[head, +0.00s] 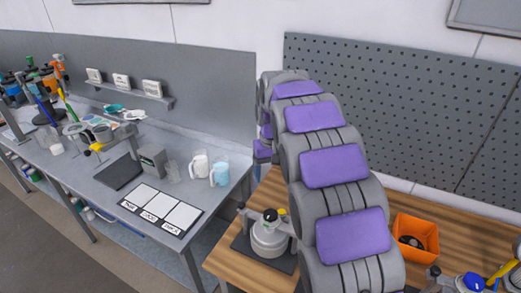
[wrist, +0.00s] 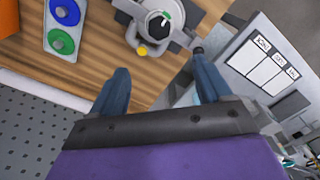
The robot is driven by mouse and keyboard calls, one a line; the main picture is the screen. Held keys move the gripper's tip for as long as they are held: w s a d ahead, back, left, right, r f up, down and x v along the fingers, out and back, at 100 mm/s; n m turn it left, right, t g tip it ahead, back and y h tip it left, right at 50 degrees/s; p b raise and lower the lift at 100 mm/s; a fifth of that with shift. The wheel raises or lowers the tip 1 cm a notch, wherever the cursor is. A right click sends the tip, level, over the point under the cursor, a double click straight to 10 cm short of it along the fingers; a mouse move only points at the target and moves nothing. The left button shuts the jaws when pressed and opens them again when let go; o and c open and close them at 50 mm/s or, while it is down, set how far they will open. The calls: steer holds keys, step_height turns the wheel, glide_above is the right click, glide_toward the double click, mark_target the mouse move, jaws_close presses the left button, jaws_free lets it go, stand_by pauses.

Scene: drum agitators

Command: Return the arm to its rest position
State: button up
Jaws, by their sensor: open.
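My gripper (wrist: 160,66) shows in the wrist view with its two blue-grey fingers spread apart and nothing between them. It is above the wooden table (wrist: 140,72). A grey metal device with a black knob (wrist: 159,24) lies beyond the fingertips in that view, and I see no contact. My grey arm with purple pads reaches away through the middle of the head view, raised over the wooden table (head: 228,262). My fingers are hidden in the head view. The device (head: 270,238) stands just left of my arm there.
An orange bin (head: 415,238) stands right of my arm. A panel with blue and green round parts (wrist: 62,28) is in the wrist view. The grey bench (head: 90,165) at left holds a white mug, a light-blue mug (head: 219,174) and a labelled mat (head: 178,232). A pegboard (head: 420,110) stands behind.

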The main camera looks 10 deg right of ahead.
steer(key=s+f+g+b, duration=0.1)
steer(key=s+f+b, duration=0.2)
steer(key=s, duration=1.8)
steer(key=s+f+m+b, duration=0.1)
steer(key=s+f+b, duration=0.2)
steer(key=s, duration=1.7)
step_height(320, 180, down, 2)
steer(key=shift+s+d+g, duration=0.25)
steer(key=shift+s+g, duration=0.1)
steer(key=shift+g, duration=0.05)
